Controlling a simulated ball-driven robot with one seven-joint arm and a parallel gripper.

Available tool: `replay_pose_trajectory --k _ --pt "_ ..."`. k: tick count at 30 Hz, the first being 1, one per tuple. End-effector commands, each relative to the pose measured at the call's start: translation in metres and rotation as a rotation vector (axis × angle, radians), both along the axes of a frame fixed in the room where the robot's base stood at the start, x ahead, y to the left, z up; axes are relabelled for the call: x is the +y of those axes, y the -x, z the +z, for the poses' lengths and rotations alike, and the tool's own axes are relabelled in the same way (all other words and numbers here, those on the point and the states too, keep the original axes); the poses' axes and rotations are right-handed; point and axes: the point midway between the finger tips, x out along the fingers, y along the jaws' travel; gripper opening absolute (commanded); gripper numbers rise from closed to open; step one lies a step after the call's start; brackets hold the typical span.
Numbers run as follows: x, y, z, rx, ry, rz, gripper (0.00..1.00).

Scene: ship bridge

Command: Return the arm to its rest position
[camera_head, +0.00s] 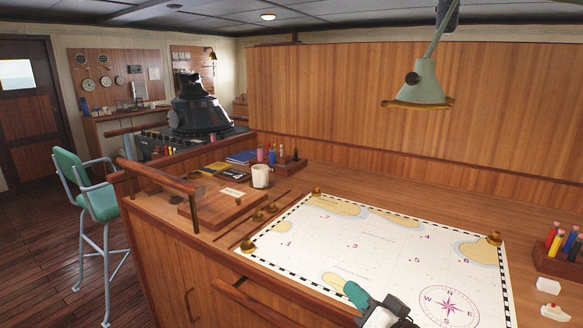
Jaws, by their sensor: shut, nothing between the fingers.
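My gripper (356,294) shows at the bottom edge of the view, over the lower part of the chart. Its teal end points up and to the left, with black and white parts behind it. It is shut and holds nothing. The rest of my arm is cut off by the frame, so its overall pose is hidden. The white chart (385,252) lies flat on the wooden table under the gripper. I cannot tell how far the gripper is above it.
Brass weights sit at the chart's corners. A white mug (260,176), wooden board (222,207) and books (243,157) stand left of it. A pen holder (556,262) is at right. A lamp (417,86) hangs above. A teal chair (96,186) stands left on open floor.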

Motion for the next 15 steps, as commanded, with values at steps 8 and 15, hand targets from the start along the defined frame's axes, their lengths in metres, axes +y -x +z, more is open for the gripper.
replay_pose_trajectory --k 8,15 --pt "-0.070 0.128 -0.123 0.400 0.488 0.002 0.00" --pt "-0.123 0.256 -0.174 0.756 0.757 0.022 0.00"
